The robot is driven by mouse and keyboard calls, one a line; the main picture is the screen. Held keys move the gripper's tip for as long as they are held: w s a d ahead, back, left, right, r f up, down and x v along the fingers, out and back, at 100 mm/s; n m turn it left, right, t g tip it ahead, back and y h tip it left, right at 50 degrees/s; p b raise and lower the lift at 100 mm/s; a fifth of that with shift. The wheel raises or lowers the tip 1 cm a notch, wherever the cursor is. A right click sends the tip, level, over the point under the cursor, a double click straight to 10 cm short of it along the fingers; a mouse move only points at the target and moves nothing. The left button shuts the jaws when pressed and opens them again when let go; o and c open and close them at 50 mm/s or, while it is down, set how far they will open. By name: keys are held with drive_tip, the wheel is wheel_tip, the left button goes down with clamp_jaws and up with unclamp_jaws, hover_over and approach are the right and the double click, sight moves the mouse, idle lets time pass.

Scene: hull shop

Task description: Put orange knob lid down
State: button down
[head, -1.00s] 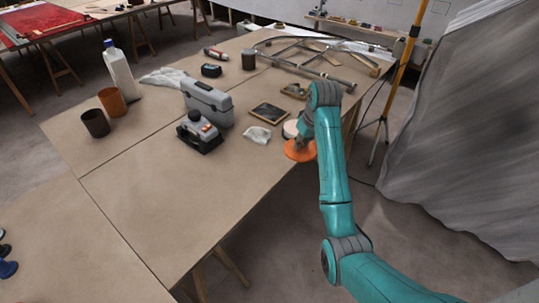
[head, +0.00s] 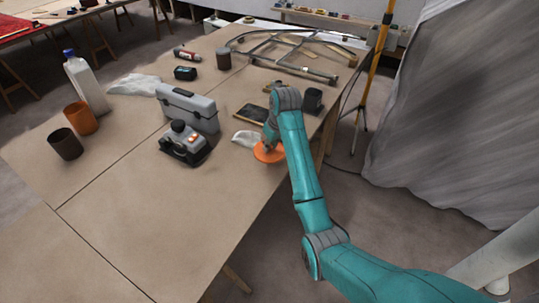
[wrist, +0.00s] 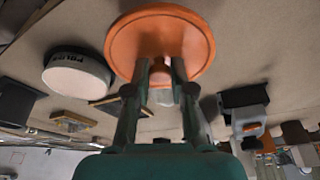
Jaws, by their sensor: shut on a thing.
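A round white-topped tin (wrist: 78,78) stands beside the lid. The table (head: 190,215) is bare toward the front.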

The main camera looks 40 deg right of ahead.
sight(272, 152)
drive_tip(key=shift+f, duration=2.5)
drive_tip(key=shift+f, duration=0.1)
drive_tip(key=c, duration=1)
unclamp_jaws()
